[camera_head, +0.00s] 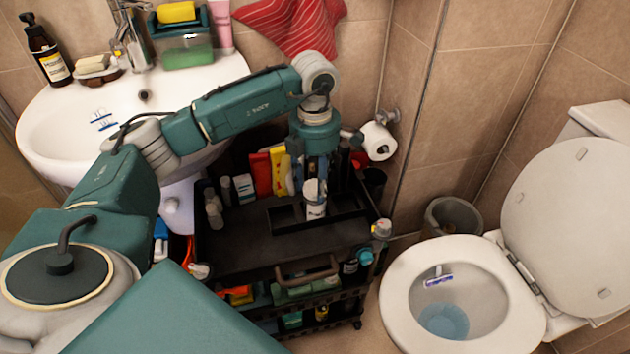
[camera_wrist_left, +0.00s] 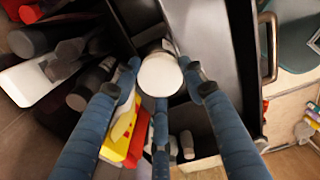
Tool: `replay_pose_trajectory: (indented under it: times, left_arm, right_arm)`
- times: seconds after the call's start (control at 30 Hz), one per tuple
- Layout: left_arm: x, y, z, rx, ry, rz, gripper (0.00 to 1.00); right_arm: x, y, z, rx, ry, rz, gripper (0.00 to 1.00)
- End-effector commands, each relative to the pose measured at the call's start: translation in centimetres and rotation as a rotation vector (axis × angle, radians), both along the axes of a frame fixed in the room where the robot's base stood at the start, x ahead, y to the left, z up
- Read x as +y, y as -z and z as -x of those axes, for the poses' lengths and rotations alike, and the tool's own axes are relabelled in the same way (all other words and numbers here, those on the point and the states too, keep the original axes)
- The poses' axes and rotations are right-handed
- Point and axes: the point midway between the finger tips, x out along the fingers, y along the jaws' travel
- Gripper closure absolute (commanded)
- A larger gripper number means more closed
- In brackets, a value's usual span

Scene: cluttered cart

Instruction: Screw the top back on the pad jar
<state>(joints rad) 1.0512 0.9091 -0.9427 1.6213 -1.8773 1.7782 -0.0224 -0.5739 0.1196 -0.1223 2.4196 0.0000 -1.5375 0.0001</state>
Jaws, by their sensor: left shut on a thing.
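The pad jar (camera_head: 315,208) is a small white cylinder with a dark label. It stands upright in a black tray on the cart's top. My left gripper (camera_head: 315,183) points down over it, its blue fingers closed around the white top. In the left wrist view the round white top (camera_wrist_left: 160,75) shows between the fingertips of my left gripper (camera_wrist_left: 158,85). The jar body is mostly hidden below the top there, and I cannot tell whether the top sits fully on the jar. My right gripper is not in view.
The black cart (camera_head: 240,245) carries several bottles and red and yellow packets along its back and left. The tray's rim (camera_head: 290,228) surrounds the jar. The cart's front top is clear. A sink (camera_head: 60,120) is at left, a toilet (camera_head: 400,290) at right.

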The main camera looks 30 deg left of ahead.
Motion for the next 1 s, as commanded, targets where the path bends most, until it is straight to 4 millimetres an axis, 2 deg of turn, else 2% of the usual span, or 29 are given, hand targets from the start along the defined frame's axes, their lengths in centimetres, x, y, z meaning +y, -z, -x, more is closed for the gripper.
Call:
replay_pose_trajectory:
  times: [0.77,0.97,1.0]
  left_arm:
    - [0.01,0.14,0.0,0.0,0.0,0.0,0.79]
    - [0.02,0.18,-0.01,0.0,0.0,0.0,0.79]
    - [0.02,0.18,-0.01,0.0,0.0,0.0,0.52]
  right_arm:
    - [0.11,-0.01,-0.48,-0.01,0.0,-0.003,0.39]
    - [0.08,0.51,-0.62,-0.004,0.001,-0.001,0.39]
    - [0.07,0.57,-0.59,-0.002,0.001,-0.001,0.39]
